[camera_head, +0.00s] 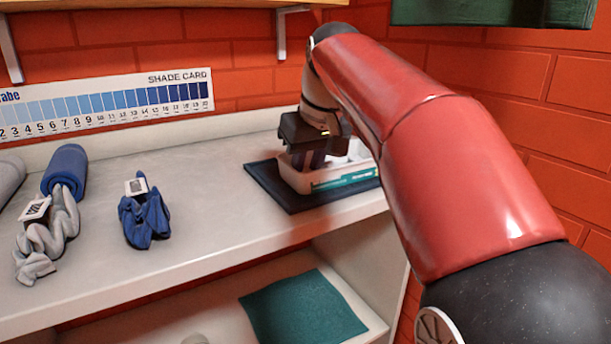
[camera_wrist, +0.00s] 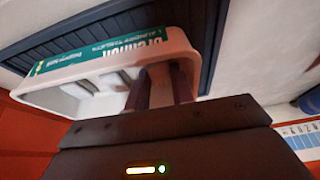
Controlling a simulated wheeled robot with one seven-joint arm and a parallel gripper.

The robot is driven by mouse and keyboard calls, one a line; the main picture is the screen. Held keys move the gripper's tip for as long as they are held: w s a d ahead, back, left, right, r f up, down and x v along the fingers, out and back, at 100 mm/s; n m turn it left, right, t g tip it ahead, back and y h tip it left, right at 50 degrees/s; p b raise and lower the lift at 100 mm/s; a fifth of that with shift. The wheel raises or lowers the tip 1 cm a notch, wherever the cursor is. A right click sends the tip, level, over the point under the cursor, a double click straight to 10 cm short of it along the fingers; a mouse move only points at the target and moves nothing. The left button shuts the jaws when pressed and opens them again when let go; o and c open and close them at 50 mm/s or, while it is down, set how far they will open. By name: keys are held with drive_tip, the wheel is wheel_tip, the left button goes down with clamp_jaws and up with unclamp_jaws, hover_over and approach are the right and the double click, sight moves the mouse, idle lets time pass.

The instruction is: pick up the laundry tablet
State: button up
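A pale pinkish-white tray (camera_head: 318,180) with a teal label reading "laundry tablets" sits on a dark slatted mat (camera_head: 268,184) at the right end of the counter. The tray also shows in the wrist view (camera_wrist: 82,68). White pieces, seemingly tablets (camera_wrist: 98,82), lie in it; their outlines are partly hidden. My gripper (camera_head: 308,162) points down into the tray. Its two dark purple fingers (camera_wrist: 161,88) are apart, with a pinkish surface showing between them that looks like tray wall. Whether a tablet is between the fingertips is hidden.
A blue scrunchie (camera_head: 145,218), a grey scrunchie (camera_head: 50,232) and a rolled blue cloth (camera_head: 66,170) lie on the left of the counter. A shade card (camera_head: 110,103) stands behind. A teal cloth (camera_head: 300,308) lies on the lower shelf. The counter's middle is clear.

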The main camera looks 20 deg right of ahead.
drive_tip(key=shift+c, duration=1.2)
wheel_tip(320, 180, up, 10)
drive_tip(key=p, duration=0.1)
drive_tip(key=shift+s, duration=0.1)
